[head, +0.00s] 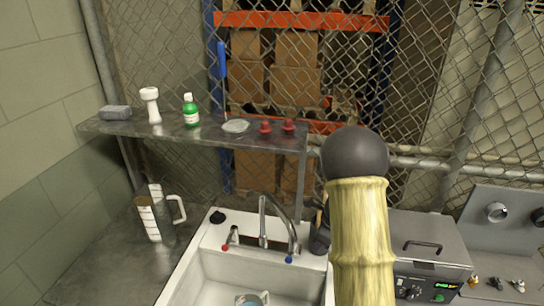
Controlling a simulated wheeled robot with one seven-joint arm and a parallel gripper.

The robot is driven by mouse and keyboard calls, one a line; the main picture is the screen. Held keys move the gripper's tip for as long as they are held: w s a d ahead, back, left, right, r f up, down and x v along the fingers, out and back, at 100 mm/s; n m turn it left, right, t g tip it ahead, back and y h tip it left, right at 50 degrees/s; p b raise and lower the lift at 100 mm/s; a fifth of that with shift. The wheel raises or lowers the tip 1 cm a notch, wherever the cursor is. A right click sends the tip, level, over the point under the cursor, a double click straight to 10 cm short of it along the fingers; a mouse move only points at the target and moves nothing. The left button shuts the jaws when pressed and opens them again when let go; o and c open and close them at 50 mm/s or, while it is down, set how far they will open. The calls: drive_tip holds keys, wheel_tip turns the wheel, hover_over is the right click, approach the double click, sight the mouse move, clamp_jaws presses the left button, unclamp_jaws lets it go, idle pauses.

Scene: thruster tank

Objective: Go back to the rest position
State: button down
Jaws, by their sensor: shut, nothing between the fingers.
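My gripper does not show in the head view. A straw-coloured, ringed upright piece with a dark grey round top stands close in front at the right of centre. It looks like part of my own arm, and it hides what lies behind it. No hand or fingers show on it.
A metal shelf (215,133) holds a green bottle (191,113), a white hourglass-shaped item (151,105), a grey block (116,112), a clear dish (235,126) and two red knobs. Below are a white sink (215,265), faucet (263,222), measuring jug (158,213) and grey appliance (425,245).

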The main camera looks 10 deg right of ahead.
drive_tip(key=s+a+r+n+h, duration=0.1)
drive_tip(key=s+a+r+n, duration=0.3)
drive_tip(key=s+n, duration=0.5)
drive_tip(key=s+a+r+n+t+h, duration=0.1)
drive_tip(key=s+a+r+n, duration=0.4)
drive_tip(key=s+n, duration=0.4)
drive_tip(key=r+n, duration=0.1)
drive_tip(key=n, duration=0.6)
drive_tip(key=shift+s+a+b, duration=0.15)
drive_tip(key=shift+s+b, duration=0.2)
drive_tip(key=shift+s, duration=0.05)
drive_tip(key=shift+r, duration=0.1)
